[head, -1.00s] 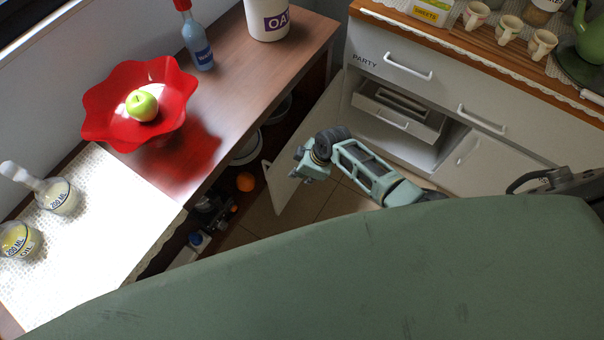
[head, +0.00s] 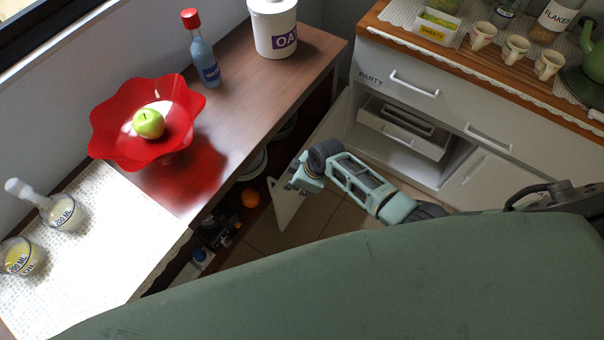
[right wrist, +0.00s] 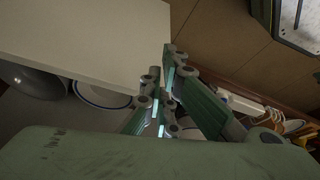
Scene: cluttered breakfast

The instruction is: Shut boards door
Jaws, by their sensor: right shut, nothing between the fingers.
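The cabinet door (head: 286,208) is a pale panel that stands open from the lower cabinet under the PARTY drawer, jutting into the gap beside the wooden counter. My right gripper (head: 299,181) is in front of the door and hides part of it; I cannot tell whether they touch. In the right wrist view the door is the large cream panel (right wrist: 90,38) at upper left, and the gripper (right wrist: 166,95) is shut and empty near its edge. The open cabinet shows a small inner drawer (head: 405,133). My left gripper is not in view.
The wooden counter (head: 270,95) at left carries a red bowl (head: 112,132) with a green apple, a bottle (head: 205,62) and a canister (head: 274,30). Plates and an orange (head: 250,197) sit on shelves below it. Cups (head: 516,48) stand on the right counter.

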